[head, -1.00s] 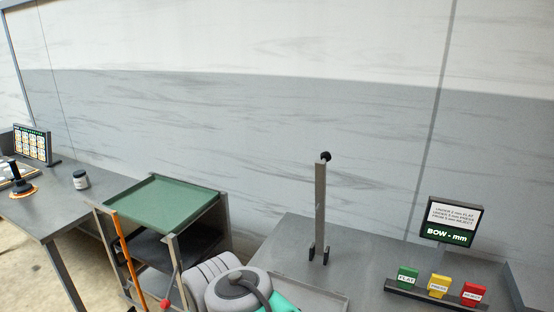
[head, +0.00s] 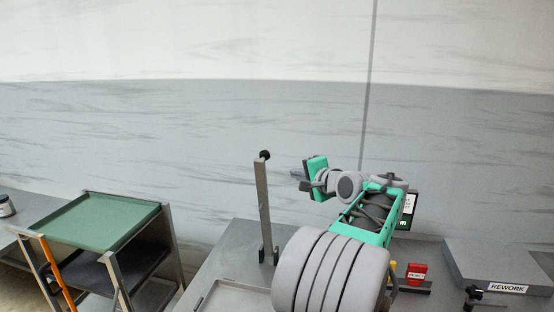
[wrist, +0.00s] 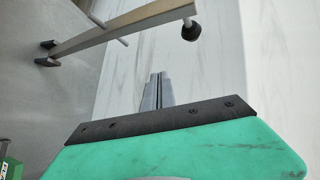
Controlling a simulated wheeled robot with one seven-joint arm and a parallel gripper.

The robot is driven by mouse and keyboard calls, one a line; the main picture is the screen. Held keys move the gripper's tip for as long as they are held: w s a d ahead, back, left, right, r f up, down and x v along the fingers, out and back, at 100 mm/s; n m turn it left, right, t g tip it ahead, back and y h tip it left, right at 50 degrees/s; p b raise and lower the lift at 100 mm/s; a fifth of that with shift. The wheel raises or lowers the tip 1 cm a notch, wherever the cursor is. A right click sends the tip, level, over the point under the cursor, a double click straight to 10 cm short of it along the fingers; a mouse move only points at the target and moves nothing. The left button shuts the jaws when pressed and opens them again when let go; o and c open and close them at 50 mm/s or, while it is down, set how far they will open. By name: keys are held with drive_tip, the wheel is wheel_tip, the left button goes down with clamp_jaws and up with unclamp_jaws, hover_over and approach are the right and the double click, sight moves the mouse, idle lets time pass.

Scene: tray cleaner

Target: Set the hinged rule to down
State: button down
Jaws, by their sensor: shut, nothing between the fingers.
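The hinged rule (head: 263,208) is a grey flat bar standing upright on the grey bench. It has a black knob (head: 264,155) at its top and a dark hinge bracket at its foot. In the wrist view the rule (wrist: 120,29) crosses the upper left, with its black knob (wrist: 190,31) at the right end and a thin rod through it. My gripper (head: 293,174) is to the right of the rule's upper part, apart from it. In the wrist view my gripper's fingers (wrist: 158,78) are together and empty, pointing past the rule below the knob.
A green tray (head: 141,203) sits on a rack to the left, with an orange pole beside it. A wall is behind.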

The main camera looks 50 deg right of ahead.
drive_tip(key=w+r+m+t+p, duration=0.1)
drive_tip(key=w+r+m+p, duration=0.1)
drive_tip(key=w, duration=0.6)
drive_tip(key=shift+w+d+r+t+p, duration=0.2)
drive_tip(key=shift+d+r+t+p, duration=0.2)
drive_tip(key=shift+r+p, duration=0.6)
drive_tip(key=shift+f, duration=0.3)
